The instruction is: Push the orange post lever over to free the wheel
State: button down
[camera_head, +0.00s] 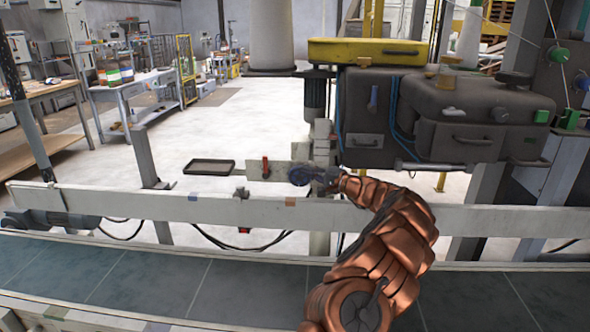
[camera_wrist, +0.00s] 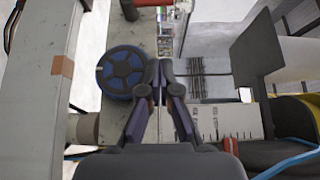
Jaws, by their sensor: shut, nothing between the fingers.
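The orange-red lever (camera_head: 265,167) stands upright on a pale plate beyond the conveyor in the head view. My gripper (camera_head: 325,177) is at the wheel's right side in the head view, apart from the lever. In the wrist view my gripper (camera_wrist: 158,70) has its fingertips together with nothing between them. I cannot tell whether a finger touches the wheel.
A pale rail (camera_head: 110,202) runs across in front, with the dark conveyor belt (camera_head: 170,285) on the near side. A shallow black tray (camera_head: 209,167) sits left of the lever. The dark bagger machine (camera_head: 440,125) blocks the right. Open floor lies beyond.

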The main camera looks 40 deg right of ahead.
send_near(266, 165)
jog(key=w+d, duration=0.2)
jog(key=w, duration=0.1)
jog(key=w+d, duration=0.1)
jog(key=shift+w+d+r+p, duration=0.25)
jog(key=shift+w+p, duration=0.05)
jog(key=shift+w, duration=0.05)
jog(key=shift+w+a, duration=0.65)
jog(key=shift+a, duration=0.25)
jog(key=shift+w+a, duration=0.65)
jog(key=shift+a, duration=0.3)
